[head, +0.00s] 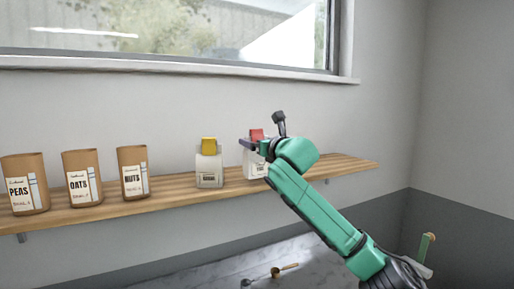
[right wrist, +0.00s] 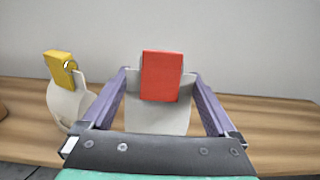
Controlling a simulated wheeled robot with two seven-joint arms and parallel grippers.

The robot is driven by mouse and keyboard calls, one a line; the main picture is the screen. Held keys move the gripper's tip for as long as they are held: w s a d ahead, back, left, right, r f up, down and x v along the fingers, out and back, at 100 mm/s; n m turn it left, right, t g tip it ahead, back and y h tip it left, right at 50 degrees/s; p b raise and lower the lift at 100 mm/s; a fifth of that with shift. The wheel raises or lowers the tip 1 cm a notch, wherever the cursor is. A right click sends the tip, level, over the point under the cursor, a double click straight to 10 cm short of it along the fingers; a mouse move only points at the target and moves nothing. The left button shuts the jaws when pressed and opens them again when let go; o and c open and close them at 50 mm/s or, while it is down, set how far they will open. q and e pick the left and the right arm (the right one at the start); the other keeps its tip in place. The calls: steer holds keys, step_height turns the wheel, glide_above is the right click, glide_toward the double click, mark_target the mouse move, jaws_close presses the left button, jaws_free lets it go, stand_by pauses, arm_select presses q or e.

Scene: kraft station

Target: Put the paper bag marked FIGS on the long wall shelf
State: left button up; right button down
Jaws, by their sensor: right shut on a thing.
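A white paper bag with a red clip (head: 254,162) is at the long wooden wall shelf (head: 340,169), right of a white bag with a yellow clip (head: 209,173). Its label is mostly hidden behind my right gripper, and I cannot read FIGS on it. My right gripper (head: 256,143) is shut on this bag; in the right wrist view its purple fingers stand on both sides of the white bag (right wrist: 158,119). The bag is upright, at the shelf board; I cannot tell whether its base touches. My left gripper is not in view.
Brown bags marked PEAS (head: 27,190), OATS (head: 84,184) and NUTS (head: 134,178) stand on the shelf's left part. The shelf's right end is clear. A window (head: 180,30) is above. A scoop (head: 284,270) lies on the grey counter (head: 225,275) below.

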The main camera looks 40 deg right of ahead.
steer(key=shift+f, duration=0.6)
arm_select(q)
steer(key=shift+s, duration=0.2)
arm_select(e)
steer(key=shift+w+d+f, duration=0.15)
steer(key=shift+d+f, duration=0.05)
steer(key=shift+f, duration=0.1)
jaws_free()
steer(key=shift+a+f, duration=0.1)
steer(key=shift+f, duration=0.05)
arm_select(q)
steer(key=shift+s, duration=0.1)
arm_select(e)
steer(key=shift+a, duration=0.1)
arm_select(q)
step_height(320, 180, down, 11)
steer(key=b, duration=1.1)
arm_select(e)
steer(key=v, duration=1.2)
